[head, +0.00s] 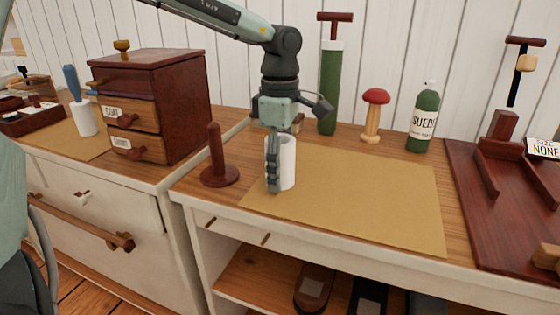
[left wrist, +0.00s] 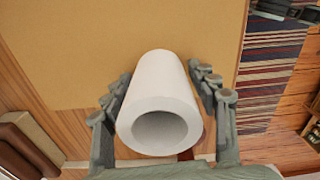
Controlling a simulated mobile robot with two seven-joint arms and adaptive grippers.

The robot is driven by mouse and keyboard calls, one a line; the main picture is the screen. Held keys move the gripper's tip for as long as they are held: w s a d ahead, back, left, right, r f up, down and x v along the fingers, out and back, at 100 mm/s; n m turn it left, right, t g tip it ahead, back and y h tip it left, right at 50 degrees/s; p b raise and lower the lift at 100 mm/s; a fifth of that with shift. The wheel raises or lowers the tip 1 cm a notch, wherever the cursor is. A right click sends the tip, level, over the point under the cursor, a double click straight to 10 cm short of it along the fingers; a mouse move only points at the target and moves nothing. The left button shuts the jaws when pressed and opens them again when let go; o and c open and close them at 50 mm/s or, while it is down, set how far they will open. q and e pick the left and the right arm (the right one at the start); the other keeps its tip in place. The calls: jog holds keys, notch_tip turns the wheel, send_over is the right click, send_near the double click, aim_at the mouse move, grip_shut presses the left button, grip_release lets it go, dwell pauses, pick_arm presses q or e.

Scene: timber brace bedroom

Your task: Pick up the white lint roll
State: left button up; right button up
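The white lint roll (head: 288,162) is a hollow white cylinder standing upright on the tan mat (head: 385,205), near its left end. My left gripper (head: 278,170) points down over it, with one finger in front that hides part of its left side. In the left wrist view the roll (left wrist: 160,100) lies between the two fingers of the gripper (left wrist: 160,78), its open end toward the camera. Narrow gaps show between the fingers and the roll, so the gripper looks open around it.
A dark peg stand (head: 218,160) is close left of the roll, beside a drawer box (head: 160,100). Behind are a green cylinder with a T-handle (head: 329,90), a red mushroom (head: 374,115) and a green bottle (head: 424,120). The mat's right part is clear.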

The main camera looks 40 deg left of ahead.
pick_arm(q)
jog(key=c, duration=0.9)
jog(key=shift+r, duration=0.1)
